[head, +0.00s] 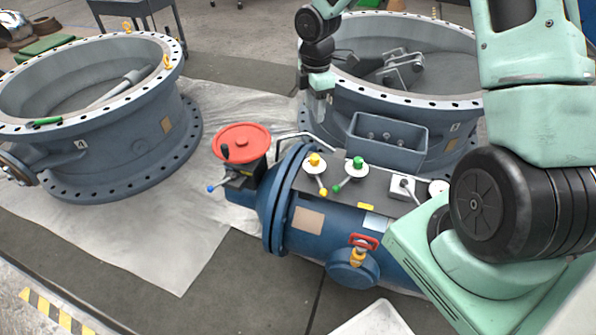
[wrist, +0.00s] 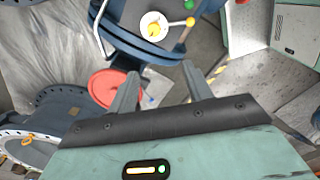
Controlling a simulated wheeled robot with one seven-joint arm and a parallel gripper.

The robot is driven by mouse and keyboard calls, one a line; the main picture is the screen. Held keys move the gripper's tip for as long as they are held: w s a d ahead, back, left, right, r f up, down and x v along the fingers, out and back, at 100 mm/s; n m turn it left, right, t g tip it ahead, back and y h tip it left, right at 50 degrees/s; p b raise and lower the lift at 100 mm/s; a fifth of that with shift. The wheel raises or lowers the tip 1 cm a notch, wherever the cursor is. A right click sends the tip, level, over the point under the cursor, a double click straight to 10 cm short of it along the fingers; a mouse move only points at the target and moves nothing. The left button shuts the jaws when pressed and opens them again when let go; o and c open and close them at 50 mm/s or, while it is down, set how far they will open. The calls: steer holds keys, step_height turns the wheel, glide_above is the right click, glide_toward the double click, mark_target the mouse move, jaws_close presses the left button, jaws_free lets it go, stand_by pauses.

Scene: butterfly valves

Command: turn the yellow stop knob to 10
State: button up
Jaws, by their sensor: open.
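The yellow stop knob (head: 315,160) sits on a white round dial on top of the blue valve body. A short lever with a yellow ball end points from it toward the lower right in the head view. In the wrist view the yellow knob (wrist: 153,29) shows beyond my fingers, with its yellow ball (wrist: 190,21) to the right. The dial numbers are too small to read. My gripper (head: 322,112) is above and behind the knob in the head view, apart from it. In the wrist view my gripper (wrist: 158,82) is open, with nothing between the fingers.
A green knob (head: 357,162) with a green ball lever stands just right of the yellow one. A white box with a lever (head: 402,187) is farther right. A red handwheel (head: 240,143) and a bent metal handle (head: 300,136) lie left. A grey bin (head: 388,141) stands behind.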

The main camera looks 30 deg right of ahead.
step_height(320, 180, down, 2)
steer(key=d, duration=0.2)
steer(key=b, duration=0.2)
glide_toward(315, 157)
steer(key=shift+n, duration=0.4)
step_height(315, 157, down, 9)
steer(key=shift+f, duration=0.1)
steer(key=c, duration=1)
